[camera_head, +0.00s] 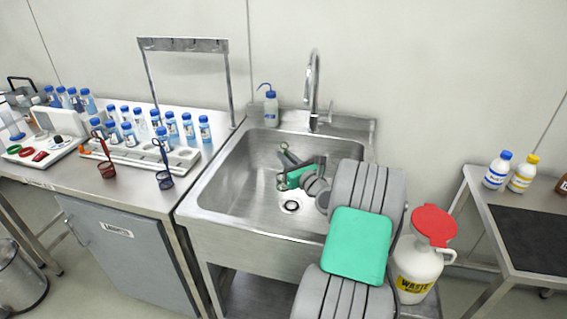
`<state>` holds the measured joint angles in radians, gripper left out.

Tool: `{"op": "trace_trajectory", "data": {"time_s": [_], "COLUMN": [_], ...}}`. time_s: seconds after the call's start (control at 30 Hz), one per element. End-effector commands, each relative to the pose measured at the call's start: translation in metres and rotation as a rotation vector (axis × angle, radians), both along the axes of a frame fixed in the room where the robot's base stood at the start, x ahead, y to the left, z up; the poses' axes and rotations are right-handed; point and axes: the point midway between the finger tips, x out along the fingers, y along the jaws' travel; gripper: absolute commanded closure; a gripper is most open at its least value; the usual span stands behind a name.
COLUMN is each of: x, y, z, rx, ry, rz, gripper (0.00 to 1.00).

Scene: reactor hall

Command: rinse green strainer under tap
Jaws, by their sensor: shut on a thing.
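My gripper (287,164) is low over the sink basin (238,175), with its jaws shut on the green strainer (282,181). Dark green parts of the strainer show at the left side of my gripper; its middle is hidden by my gripper, and its exact tilt is hard to tell. The tap (314,85) stands at the back of the sink, its tall curved neck above and behind my gripper. I cannot make out any water running.
A red strainer (107,170) and a blue strainer (165,180) are at the left counter's front edge, near several blue-capped bottles. A wash bottle (270,107) stands behind the sink. A white waste jug (415,268) with a red funnel (434,225) is right of my arm.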

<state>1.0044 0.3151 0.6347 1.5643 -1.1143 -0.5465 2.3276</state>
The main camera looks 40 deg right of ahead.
Motion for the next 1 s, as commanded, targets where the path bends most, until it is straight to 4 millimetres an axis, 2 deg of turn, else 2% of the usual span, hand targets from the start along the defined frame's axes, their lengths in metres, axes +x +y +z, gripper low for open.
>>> {"op": "trace_trajectory", "data": {"time_s": [0.3,1.0], "x": [0.01,0.032], "y": [-0.036,-0.109], "z": [-0.012,-0.024], "rx": [-0.001,0.001], "ry": [0.0,0.0], "rz": [-0.003,-0.005], "gripper": [1.0,1.0]}}
